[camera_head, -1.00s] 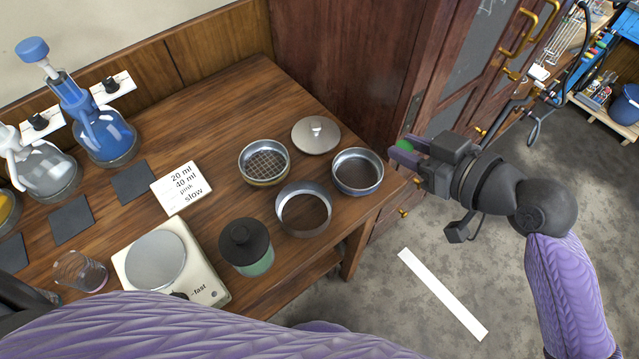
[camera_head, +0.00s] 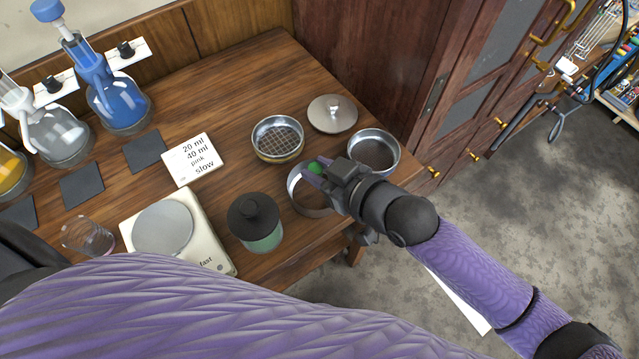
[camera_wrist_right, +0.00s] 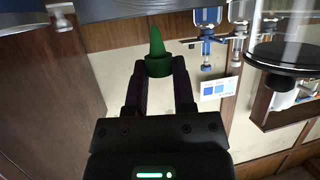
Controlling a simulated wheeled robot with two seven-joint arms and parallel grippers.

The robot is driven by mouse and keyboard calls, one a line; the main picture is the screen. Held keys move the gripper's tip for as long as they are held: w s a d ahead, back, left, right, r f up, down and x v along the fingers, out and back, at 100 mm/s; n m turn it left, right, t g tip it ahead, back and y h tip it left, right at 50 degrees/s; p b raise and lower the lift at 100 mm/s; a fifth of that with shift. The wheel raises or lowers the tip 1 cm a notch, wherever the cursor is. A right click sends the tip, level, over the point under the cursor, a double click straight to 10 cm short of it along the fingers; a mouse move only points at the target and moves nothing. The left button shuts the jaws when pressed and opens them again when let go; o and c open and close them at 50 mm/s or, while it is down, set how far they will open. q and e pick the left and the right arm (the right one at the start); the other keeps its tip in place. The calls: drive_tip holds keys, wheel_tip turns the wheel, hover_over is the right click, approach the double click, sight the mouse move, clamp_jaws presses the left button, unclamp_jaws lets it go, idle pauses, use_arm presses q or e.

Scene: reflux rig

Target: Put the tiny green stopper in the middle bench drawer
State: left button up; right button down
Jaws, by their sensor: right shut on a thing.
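The tiny green stopper (camera_head: 315,167) is held between the fingertips of my right gripper (camera_head: 312,172). In the right wrist view the stopper (camera_wrist_right: 157,50) is a dark green cone on a wider base, with the two fingers (camera_wrist_right: 158,76) closed on its base. In the head view this gripper is over the empty metal ring (camera_head: 309,196) near the bench's right edge. Brass knobs (camera_head: 434,171) show on the dark wooden front to the right, but I cannot tell which belongs to the middle bench drawer. My left gripper's fingers are not visible.
The wooden bench (camera_head: 225,95) carries a mesh sieve (camera_head: 277,138), a metal pan (camera_head: 373,152), a lid (camera_head: 332,114), a dark-capped jar (camera_head: 255,222), a balance (camera_head: 180,232) and glass flasks (camera_head: 117,105).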

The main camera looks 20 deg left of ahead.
wheel_tip(320, 180, down, 4)
drive_tip(key=shift+f+b, duration=0.1)
drive_tip(key=shift+b, duration=0.25)
drive_tip(key=shift+f, duration=0.2)
drive_tip(key=shift+c, duration=2.2)
unclamp_jaws()
drive_tip(key=shift+r, duration=0.1)
